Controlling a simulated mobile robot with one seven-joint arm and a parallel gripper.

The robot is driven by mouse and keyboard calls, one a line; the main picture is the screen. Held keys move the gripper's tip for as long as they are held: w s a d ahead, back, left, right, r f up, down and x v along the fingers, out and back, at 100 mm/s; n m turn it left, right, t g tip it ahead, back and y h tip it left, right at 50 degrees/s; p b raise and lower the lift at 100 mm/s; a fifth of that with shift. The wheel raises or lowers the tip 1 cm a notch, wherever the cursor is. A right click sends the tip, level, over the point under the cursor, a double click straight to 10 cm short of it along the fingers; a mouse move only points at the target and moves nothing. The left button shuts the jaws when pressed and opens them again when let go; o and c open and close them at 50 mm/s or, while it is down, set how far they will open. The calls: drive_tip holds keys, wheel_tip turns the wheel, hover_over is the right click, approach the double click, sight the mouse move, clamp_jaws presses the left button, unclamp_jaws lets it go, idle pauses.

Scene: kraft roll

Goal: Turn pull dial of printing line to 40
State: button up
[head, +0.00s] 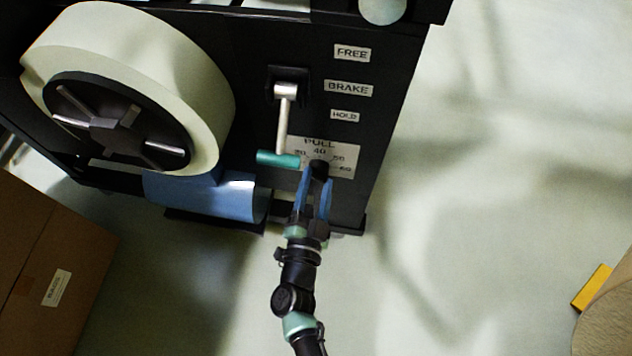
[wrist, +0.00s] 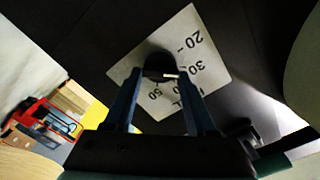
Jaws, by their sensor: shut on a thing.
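The pull dial is a black round knob (head: 319,167) on a pale scale plate (head: 347,152), low on the dark panel of the printing line. The plate reads PULL, with numbers around the knob. My gripper (head: 316,180) reaches it from below, with its blue fingers shut on the knob. In the wrist view the knob (wrist: 157,62) sits between the fingertips of my gripper (wrist: 163,76). A white pointer mark on the knob points toward about 30 on the plate (wrist: 208,68). The 40 is hard to make out in the wrist view but shows in the head view.
A lever (head: 284,105) with a teal handle (head: 278,159) hangs just left of the dial, close to my gripper. FREE, BRAKE and HOLD labels are above. A large pale roll (head: 205,75) is at left, a cardboard box (head: 45,260) lower left.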

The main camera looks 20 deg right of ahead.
drive_tip(key=m, duration=0.4)
drive_tip(key=shift+f+m+b, duration=0.2)
drive_tip(key=shift+m+b, duration=0.2)
drive_tip(key=shift+s+m+b, duration=0.1)
drive_tip(key=shift+m+b, duration=0.55)
drive_tip(key=shift+m, duration=1.55)
drive_tip(key=o, duration=1.4)
drive_tip(key=shift+c, duration=0.2)
drive_tip(key=p+v, duration=0.3)
drive_tip(key=v, duration=1)
